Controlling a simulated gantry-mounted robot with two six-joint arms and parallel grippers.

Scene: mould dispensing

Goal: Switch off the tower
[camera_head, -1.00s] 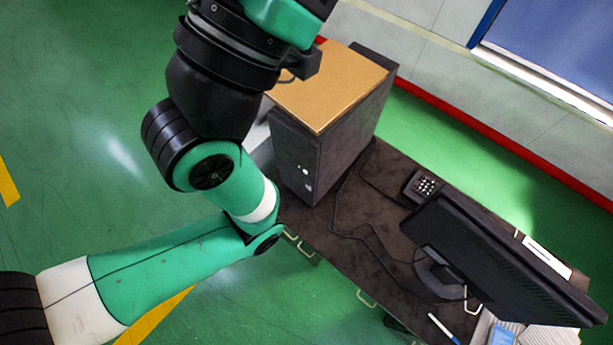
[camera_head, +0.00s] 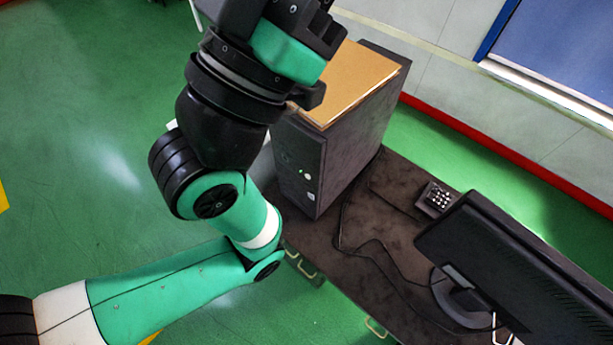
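The tower (camera_head: 342,160) is a dark computer case standing upright on the dark desk (camera_head: 385,212). Its front faces the lower left and shows a small green light and a pale round spot (camera_head: 307,176), perhaps a button. My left arm comes in from the left, bends up past the tower's front and hides part of it and of its top. The arm's dark end runs to the top edge, and no fingers of my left gripper show. I cannot see my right gripper.
A tan board (camera_head: 350,80) lies on top of the tower. A black monitor (camera_head: 520,270) stands at the lower right, with a small keypad phone (camera_head: 435,199) behind it and a cable on the desk. A wall is behind.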

